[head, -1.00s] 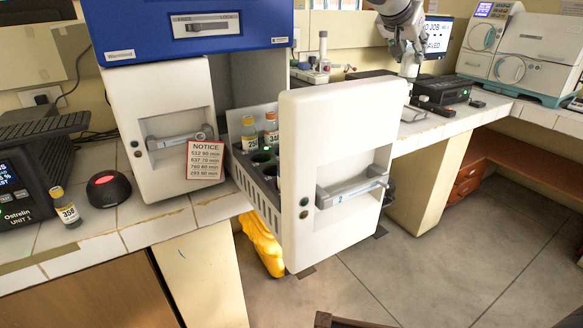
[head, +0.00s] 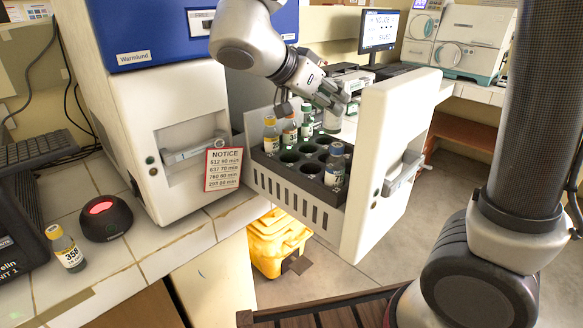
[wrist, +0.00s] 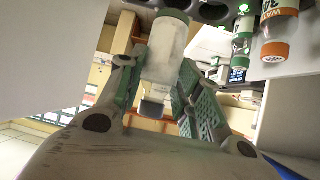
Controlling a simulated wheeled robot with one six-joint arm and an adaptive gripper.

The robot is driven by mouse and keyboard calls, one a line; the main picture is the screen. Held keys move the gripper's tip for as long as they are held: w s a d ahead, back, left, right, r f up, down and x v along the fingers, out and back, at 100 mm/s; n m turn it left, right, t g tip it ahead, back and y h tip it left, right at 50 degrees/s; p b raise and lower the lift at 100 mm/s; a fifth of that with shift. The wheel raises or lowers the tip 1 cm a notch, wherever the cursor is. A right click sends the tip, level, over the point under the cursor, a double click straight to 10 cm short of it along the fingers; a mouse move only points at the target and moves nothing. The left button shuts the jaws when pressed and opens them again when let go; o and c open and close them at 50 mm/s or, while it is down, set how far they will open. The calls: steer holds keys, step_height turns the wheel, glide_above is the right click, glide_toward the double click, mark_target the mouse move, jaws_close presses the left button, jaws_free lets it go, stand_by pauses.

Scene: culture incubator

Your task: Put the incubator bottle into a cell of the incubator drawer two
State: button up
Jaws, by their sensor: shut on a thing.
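My gripper (head: 328,102) is over the back right of the open incubator drawer (head: 285,195). It is shut on a pale, whitish bottle (head: 333,120). In the wrist view the bottle (wrist: 168,55) sits between the two fingers (wrist: 150,90), its grey cap towards me and its base end near the dark cells of the drawer. I cannot tell whether its base is in a cell. Bottles with orange caps (head: 270,136) and a green cap (head: 307,122) stand in the drawer's back left cells. A blue-capped bottle (head: 335,165) stands at the front right. Several cells between are empty.
The drawer's tall white front (head: 388,165) stands to the right of the cells. A bottle marked 358 (head: 68,250) and a round red-lit device (head: 105,218) are on the bench. A yellow bin (head: 277,240) is below.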

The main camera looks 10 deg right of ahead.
mark_target(326, 125)
steer(key=f, duration=0.5)
steer(key=shift+s+a+f, duration=0.1)
steer(key=shift+a+f, duration=0.1)
steer(key=shift+f, duration=2.25)
steer(key=shift+d+f, duration=0.1)
steer(key=o, duration=1)
steer(key=shift+o, duration=0.2)
steer(key=shift+s+a+r, duration=0.1)
steer(key=shift+a+r, duration=0.1)
steer(key=shift+r, duration=0.1)
steer(key=v, duration=1.1)
steer(key=shift+a, duration=0.2)
steer(key=shift+s+r, duration=0.1)
steer(key=shift+r, duration=0.05)
